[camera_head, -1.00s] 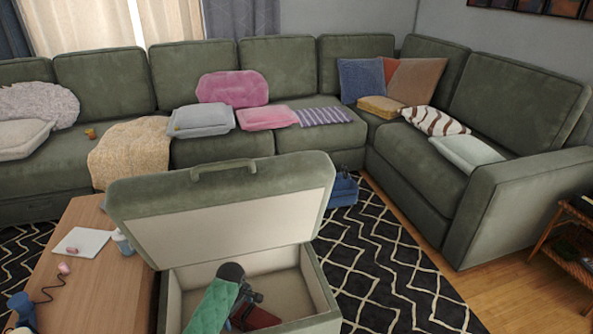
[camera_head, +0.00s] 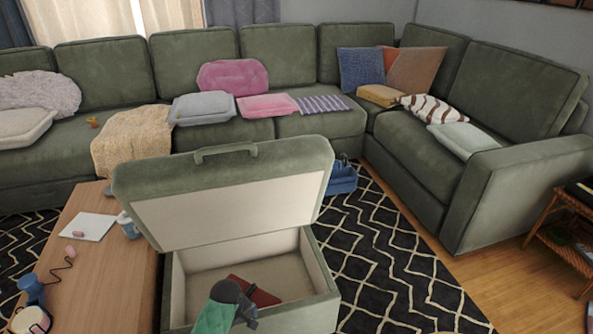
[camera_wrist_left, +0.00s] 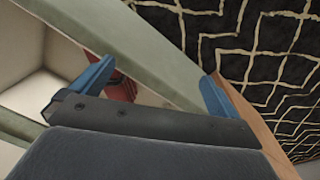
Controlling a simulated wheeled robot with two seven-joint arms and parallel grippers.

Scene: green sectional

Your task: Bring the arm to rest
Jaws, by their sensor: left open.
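My left gripper (camera_wrist_left: 157,78) is open and empty in the left wrist view, its two blue fingers apart. There it is by the rim (camera_wrist_left: 130,48) of the open green storage box, with the patterned rug beyond. In the head view, my arm's green and dark parts (camera_head: 228,292) show at the bottom, over the front of the box (camera_head: 322,306); the fingertips cannot be made out there. A dark red flat item (camera_head: 262,294) lies in the box and shows between the fingers in the wrist view (camera_wrist_left: 120,88). My right gripper is not in view.
The raised box lid (camera_head: 235,205) stands behind the arm. A wooden table (camera_head: 110,268) to the left holds a white pad (camera_head: 88,227), a cup (camera_head: 128,226) and a blue item (camera_head: 31,288). A green sectional (camera_head: 275,85) spans the back. The rug (camera_head: 395,270) to the right is mostly clear.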

